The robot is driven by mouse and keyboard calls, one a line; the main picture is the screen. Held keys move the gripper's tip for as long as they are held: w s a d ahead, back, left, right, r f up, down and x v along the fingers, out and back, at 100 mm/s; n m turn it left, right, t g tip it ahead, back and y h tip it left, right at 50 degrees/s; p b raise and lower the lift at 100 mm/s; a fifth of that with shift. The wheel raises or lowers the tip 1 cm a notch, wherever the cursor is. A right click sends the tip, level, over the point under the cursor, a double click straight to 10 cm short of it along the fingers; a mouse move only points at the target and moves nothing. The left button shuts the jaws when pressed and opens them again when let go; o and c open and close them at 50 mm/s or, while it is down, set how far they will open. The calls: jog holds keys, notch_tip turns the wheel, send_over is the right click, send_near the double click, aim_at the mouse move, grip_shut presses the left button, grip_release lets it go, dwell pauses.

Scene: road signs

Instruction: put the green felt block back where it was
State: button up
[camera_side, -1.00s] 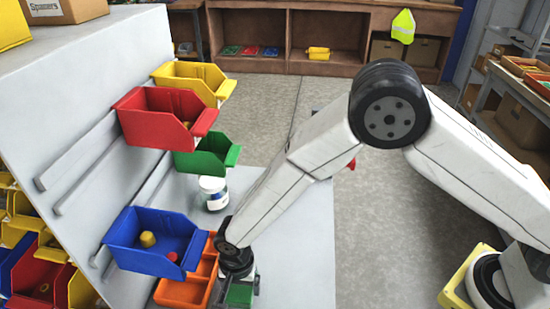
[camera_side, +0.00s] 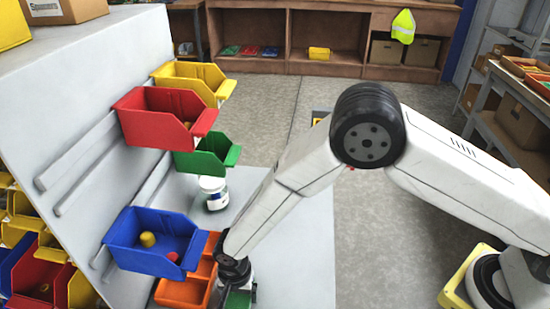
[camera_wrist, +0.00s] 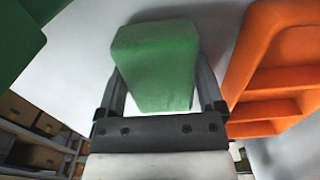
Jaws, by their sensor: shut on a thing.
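My gripper (camera_wrist: 160,95) is shut on the green felt block (camera_wrist: 158,60), which sits between both fingers in the wrist view. In the side view the block (camera_side: 238,300) shows low in the frame below my wrist, partly cut by the bottom edge. It is just right of the orange tray (camera_side: 184,293), over the light grey work surface. I cannot tell whether the block's underside touches the surface. The orange tray is also at the right in the wrist view (camera_wrist: 283,80), apart from the block.
A blue bin (camera_side: 140,262) with a yellow and a red piece hangs left of my wrist. Red (camera_side: 150,125), yellow (camera_side: 190,75) and green (camera_side: 205,160) bins hang above. A white jar (camera_side: 214,194) stands behind. The grey surface (camera_side: 300,250) to the right is clear.

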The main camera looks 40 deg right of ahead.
jog(key=o, duration=0.9)
jog(key=shift+f, duration=0.1)
notch_tip(320, 180, up, 12)
jog(key=shift+r, duration=0.2)
dwell(0.5)
